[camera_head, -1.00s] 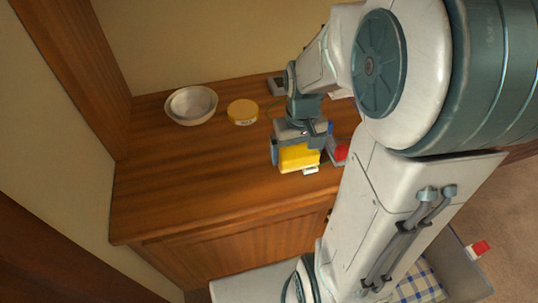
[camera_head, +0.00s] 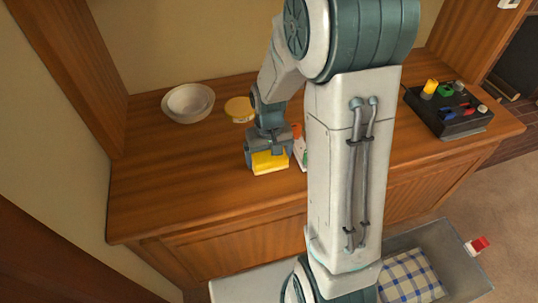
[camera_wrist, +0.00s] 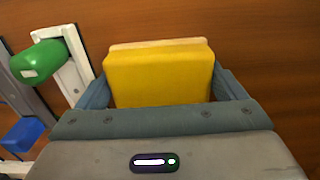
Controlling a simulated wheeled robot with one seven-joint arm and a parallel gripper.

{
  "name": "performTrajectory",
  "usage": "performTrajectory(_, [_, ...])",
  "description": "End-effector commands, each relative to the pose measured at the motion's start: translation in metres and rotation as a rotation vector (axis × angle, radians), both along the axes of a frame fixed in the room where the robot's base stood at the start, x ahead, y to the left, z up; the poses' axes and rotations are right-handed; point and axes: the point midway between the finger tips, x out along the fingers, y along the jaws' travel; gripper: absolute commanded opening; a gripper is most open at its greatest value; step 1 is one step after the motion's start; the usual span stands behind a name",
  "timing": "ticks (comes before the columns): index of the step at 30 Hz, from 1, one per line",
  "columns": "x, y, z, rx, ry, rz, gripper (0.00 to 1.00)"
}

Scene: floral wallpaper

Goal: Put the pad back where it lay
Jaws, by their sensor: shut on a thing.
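The yellow pad (camera_head: 270,163), a block with a paler layer along its far edge, is held between the fingers of my gripper (camera_head: 268,158) over the brown wooden counter. In the wrist view the pad (camera_wrist: 158,78) fills the space between the two blue-grey fingers of my gripper (camera_wrist: 165,90), which sit at its sides. I cannot tell whether its underside touches the counter. No mark of its former place shows clearly.
A white bowl (camera_head: 188,102) and a round yellow-lidded tub (camera_head: 239,109) stand behind. A white holder (camera_wrist: 72,62) with a green piece (camera_wrist: 38,61) is close left in the wrist view. A dark control box (camera_head: 450,112) stands right. The counter's left front is clear.

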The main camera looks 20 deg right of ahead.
Motion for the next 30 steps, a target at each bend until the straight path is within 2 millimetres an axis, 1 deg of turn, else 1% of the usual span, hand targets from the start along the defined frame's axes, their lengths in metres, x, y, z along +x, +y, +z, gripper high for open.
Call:
performTrajectory(3, [0.000,0.000,0.000,0.000,-0.001,0.000,0.66])
performTrajectory(7, [0.000,0.000,-0.004,0.000,0.000,0.000,0.66])
performTrajectory(8, [0.000,0.000,-0.004,0.000,0.000,0.000,0.93])
performTrajectory(9, [0.000,0.000,-0.003,0.000,0.000,0.000,1.00])
performTrajectory(16, [0.000,0.000,-0.002,0.000,0.000,0.000,1.00])
performTrajectory(20, [0.001,0.000,0.008,0.000,-0.004,0.000,1.00])
performTrajectory(23, [0.001,0.000,0.026,0.000,-0.007,0.000,1.00])
performTrajectory(30, [0.001,0.000,0.079,-0.001,-0.006,0.000,1.00])
